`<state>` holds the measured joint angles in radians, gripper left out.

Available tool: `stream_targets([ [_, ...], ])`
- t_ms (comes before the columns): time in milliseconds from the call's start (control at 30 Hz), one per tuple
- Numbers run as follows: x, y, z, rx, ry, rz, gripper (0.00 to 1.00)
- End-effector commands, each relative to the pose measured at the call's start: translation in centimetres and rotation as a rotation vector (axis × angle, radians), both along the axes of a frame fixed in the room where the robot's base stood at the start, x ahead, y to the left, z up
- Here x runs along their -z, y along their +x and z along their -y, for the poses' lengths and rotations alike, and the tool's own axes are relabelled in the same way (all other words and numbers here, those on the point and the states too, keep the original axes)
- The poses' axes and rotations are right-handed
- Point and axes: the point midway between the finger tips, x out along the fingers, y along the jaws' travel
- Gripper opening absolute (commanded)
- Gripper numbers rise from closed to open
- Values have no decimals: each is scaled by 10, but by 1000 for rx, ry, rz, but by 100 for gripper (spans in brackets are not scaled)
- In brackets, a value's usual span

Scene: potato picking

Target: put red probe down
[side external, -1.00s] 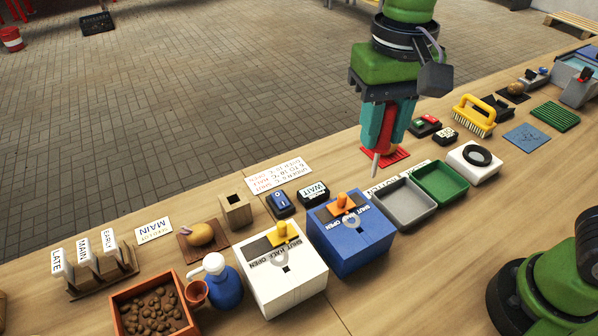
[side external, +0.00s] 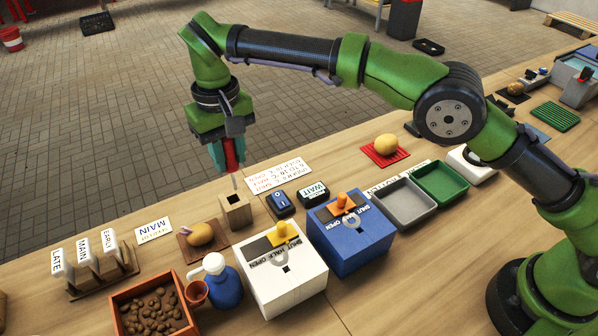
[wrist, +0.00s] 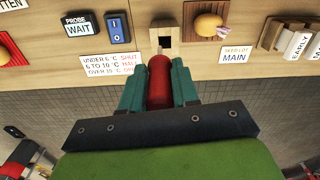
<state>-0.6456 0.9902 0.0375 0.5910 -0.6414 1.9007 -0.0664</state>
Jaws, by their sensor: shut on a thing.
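My gripper (side external: 229,153) is shut on the red probe (side external: 231,154), which points down with its thin metal tip just over the wooden block with a square hole (side external: 236,213). I cannot tell whether the tip is inside the hole. In the wrist view the red probe (wrist: 158,82) sits between the teal fingers of my gripper (wrist: 158,85), with the wooden block (wrist: 166,40) just ahead of it.
A potato (side external: 200,234) on a brown mat is left of the block, and a blue switch (side external: 280,204) is to its right. The white box (side external: 290,283) and blue box (side external: 350,250) stand in front. Another potato (side external: 386,145) lies on a red mat farther right.

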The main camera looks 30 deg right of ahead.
Motion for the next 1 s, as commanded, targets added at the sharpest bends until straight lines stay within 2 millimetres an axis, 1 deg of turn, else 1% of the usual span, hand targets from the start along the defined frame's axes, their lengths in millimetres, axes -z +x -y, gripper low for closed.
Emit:
stream_targets([
  [33,-1,3,-4,-25,2,3,0],
  [167,-11,6,-7,-66,3,5,0],
  [567,-25,2,-9,-121,5,4,0],
  [767,-22,3,-8,-136,1,1,0],
  [867,-16,4,-7,-141,-1,-1,0],
  [1000,-2,2,-7,-141,0,-2,0],
])
